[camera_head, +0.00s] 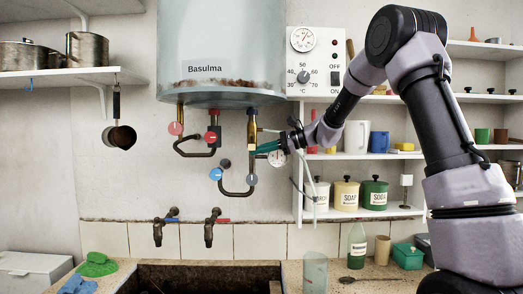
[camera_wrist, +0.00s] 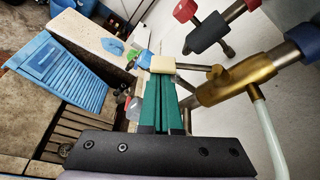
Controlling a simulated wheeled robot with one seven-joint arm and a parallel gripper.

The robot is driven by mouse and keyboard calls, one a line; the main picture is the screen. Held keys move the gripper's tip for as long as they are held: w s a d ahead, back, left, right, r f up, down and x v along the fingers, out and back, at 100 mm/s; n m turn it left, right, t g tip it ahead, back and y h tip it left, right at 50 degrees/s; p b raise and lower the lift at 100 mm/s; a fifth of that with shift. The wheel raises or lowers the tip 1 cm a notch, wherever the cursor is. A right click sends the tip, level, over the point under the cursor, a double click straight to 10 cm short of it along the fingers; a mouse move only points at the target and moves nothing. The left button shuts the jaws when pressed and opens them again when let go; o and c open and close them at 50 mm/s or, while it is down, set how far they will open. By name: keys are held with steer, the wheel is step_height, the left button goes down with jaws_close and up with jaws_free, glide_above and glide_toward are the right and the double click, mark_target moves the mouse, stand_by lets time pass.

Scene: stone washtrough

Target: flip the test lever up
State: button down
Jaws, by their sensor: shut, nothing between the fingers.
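The test lever shows in the wrist view as a short grey rod with a cream block at its end (camera_wrist: 163,64). It sticks out from a brass valve body (camera_wrist: 235,80) on the pipe under the boiler. In the head view the cream lever end (camera_head: 251,147) is small beside the brass fitting (camera_head: 253,125). My gripper (camera_head: 258,149) has green fingers, shut and empty, with the tips right at the lever end. In the wrist view the fingertips (camera_wrist: 163,77) overlap the cream block's near edge. I cannot tell whether they touch it.
The boiler (camera_head: 220,50) hangs above, with red knobs (camera_head: 175,128) and blue knobs (camera_head: 215,174) on pipes close by. A white hose (camera_wrist: 268,135) hangs from the valve. A round gauge (camera_head: 277,157) is behind my gripper. Shelves with jars (camera_head: 346,195) stand right; the trough (camera_head: 205,275) is below.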

steer(key=shift+s+r, duration=0.1)
steer(key=m, duration=0.1)
steer(key=s+r+m+g, duration=0.1)
steer(key=shift+r+m, duration=0.25)
steer(key=shift+m, duration=0.05)
steer(key=shift+s+r+m+g, duration=0.3)
steer(key=shift+r+m+g, duration=0.4)
steer(key=shift+r+m, duration=0.15)
steer(key=shift+r, duration=0.15)
stand_by(0.4)
